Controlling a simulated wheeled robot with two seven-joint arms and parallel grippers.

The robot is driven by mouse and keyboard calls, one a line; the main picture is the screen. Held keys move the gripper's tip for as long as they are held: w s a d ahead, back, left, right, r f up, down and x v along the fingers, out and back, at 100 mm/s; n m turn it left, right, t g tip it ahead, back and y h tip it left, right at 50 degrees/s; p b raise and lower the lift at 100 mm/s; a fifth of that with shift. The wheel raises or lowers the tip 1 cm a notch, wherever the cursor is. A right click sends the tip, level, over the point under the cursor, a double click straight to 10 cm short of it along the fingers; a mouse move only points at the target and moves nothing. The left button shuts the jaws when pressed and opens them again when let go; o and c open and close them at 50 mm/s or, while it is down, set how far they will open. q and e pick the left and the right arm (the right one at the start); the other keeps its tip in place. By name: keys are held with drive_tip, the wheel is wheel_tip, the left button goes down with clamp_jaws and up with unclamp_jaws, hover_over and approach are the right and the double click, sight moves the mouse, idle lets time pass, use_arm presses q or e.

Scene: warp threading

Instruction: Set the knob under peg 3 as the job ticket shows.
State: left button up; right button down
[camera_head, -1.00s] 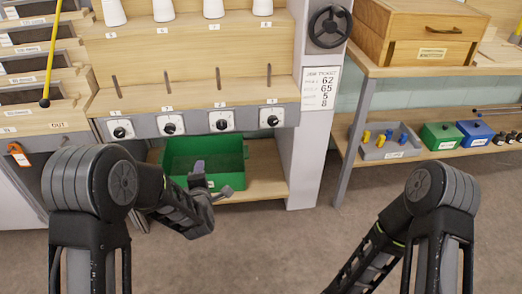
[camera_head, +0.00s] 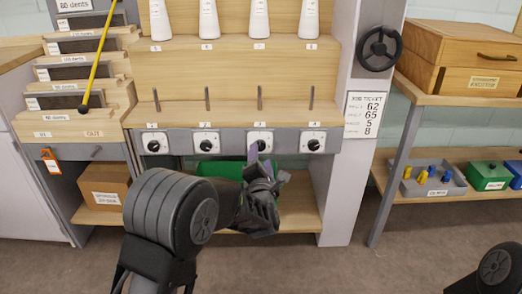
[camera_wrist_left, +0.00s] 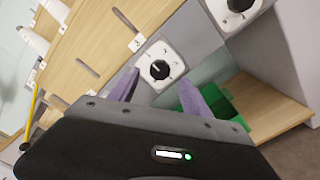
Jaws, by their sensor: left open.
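The knob under peg 3 (camera_head: 260,146) is a black dial on a white plate in the grey rail, partly covered by my gripper in the head view. In the left wrist view a black knob (camera_wrist_left: 158,69) on a white plate sits just beyond the fingertips, apart from them; its label is too blurred to be sure of. Peg 3 (camera_head: 259,98) stands above its knob. The job ticket (camera_head: 372,115) on the grey post reads 62, 65, 5, 8 downward; its row labels are too small. My left gripper (camera_head: 262,160) is open and empty. My right gripper is out of view.
Knobs 1 (camera_head: 154,146), 2 (camera_head: 206,144) and 4 (camera_head: 313,145) share the rail. A green bin (camera_head: 219,169) stands below. A black handwheel (camera_head: 379,49) is on the post at right. A yellow rod (camera_head: 97,56) leans at left.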

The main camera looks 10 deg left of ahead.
sight(260, 147)
use_arm(q)
drive_tip(key=b+x, duration=0.1)
drive_tip(key=x, duration=0.4)
drive_tip(key=shift+w, duration=0.25)
clamp_jaws()
idle(0.4)
